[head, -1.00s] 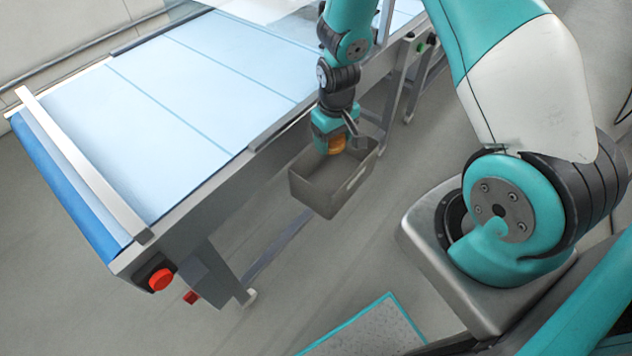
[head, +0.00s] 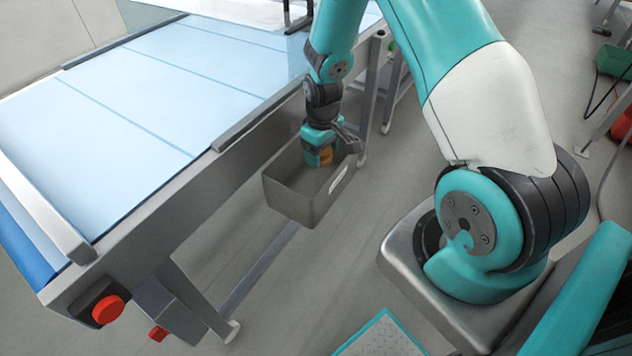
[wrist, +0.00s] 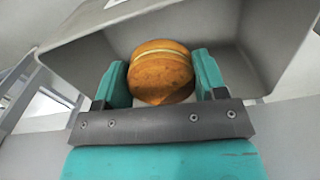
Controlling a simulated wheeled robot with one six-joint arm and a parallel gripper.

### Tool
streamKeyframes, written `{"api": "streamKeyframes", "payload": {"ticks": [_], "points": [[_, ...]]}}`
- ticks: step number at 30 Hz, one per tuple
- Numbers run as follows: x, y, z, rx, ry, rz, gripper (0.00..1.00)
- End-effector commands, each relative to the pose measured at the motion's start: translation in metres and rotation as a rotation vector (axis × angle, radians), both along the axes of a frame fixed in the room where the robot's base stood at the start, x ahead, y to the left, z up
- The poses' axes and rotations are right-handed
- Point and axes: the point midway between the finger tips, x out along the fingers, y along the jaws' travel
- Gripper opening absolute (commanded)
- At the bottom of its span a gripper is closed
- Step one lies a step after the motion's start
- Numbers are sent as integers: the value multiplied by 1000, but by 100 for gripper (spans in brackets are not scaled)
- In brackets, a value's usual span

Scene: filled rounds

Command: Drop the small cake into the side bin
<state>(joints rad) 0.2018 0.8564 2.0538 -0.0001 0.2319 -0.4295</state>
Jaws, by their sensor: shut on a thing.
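The small cake (wrist: 161,72) is a round golden-brown sandwich cake with a pale filling line. My gripper (wrist: 160,80) is shut on it, one teal finger on each side. In the head view the cake (head: 326,155) shows as an orange patch at the tip of my gripper (head: 321,160). The side bin (head: 290,200) is a grey open box on the side of the conveyor. My gripper and the cake are over its opening, near its far end. In the wrist view the bin's walls (wrist: 80,60) surround the cake. How deep the cake sits is hard to tell.
The conveyor (head: 150,90) with a light blue belt runs along the left, its metal side frame beside the bin. A red button (head: 107,309) is on its near corner. Open floor lies right of the bin.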

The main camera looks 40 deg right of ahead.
Motion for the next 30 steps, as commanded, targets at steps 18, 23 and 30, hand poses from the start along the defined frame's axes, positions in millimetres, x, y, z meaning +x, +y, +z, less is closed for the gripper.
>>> {"api": "streamKeyframes", "payload": {"ticks": [18, 23, 30], "points": [[0, 0, -1, 0, 0, 0, 95], [1, 0, 6, -1, -2, 0, 95], [2, 0, 53, -1, -7, 0, 95]]}}
